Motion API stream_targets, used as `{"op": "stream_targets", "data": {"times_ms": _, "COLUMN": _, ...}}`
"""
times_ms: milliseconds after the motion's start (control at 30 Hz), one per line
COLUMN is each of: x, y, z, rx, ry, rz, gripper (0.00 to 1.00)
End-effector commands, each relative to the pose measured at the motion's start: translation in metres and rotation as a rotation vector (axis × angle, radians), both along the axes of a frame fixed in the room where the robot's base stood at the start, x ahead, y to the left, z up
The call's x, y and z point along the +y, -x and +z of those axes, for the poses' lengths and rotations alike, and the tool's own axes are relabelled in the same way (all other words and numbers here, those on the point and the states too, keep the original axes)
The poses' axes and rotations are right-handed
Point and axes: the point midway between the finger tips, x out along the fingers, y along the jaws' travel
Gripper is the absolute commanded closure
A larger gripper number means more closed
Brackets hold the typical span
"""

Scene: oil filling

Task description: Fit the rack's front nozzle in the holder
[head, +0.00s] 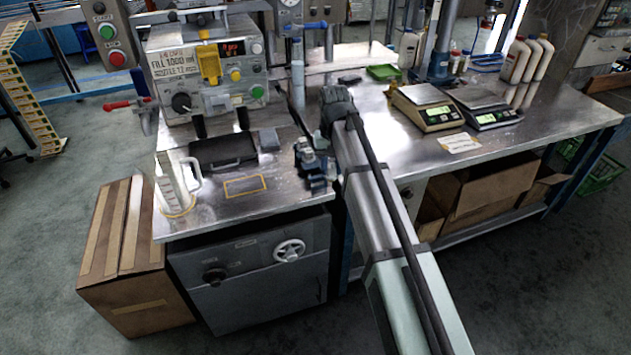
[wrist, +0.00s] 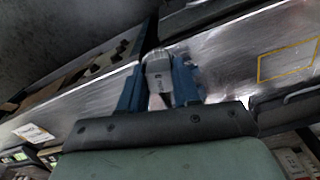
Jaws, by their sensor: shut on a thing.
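My gripper (head: 314,168) is over the right front part of the steel bench, right of the filling machine. In the wrist view its two blue fingers (wrist: 160,98) are shut on a small grey metal piece (wrist: 158,72), which looks like the nozzle. In the head view the held piece is too small to make out. The filling machine (head: 180,62) has a sign reading FILL 1000 ml, NOZZLE 12 mm and a yellow fitting (head: 209,63) on its front. I cannot tell whether that is the holder. I cannot make out the nozzle rack for certain.
A clear measuring jug (head: 174,190) stands at the bench's left front. A black tray (head: 222,152) and a yellow-outlined rectangle (head: 245,186) are left of my gripper. Scales (head: 425,107), a green tray (head: 383,72) and white bottles (head: 514,61) stand on the right bench.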

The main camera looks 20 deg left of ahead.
Motion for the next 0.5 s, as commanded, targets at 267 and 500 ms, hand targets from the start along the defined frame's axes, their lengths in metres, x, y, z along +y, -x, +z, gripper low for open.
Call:
{"op": "stream_targets", "data": {"times_ms": 267, "x": 0.067, "y": -0.041, "z": 0.044, "rx": -0.001, "ry": -0.001, "rz": -0.302, "gripper": 1.0}}
{"op": "stream_targets", "data": {"times_ms": 500, "x": 0.079, "y": -0.056, "z": 0.05, "rx": 0.0, "ry": 0.0, "rz": -0.638, "gripper": 1.0}}
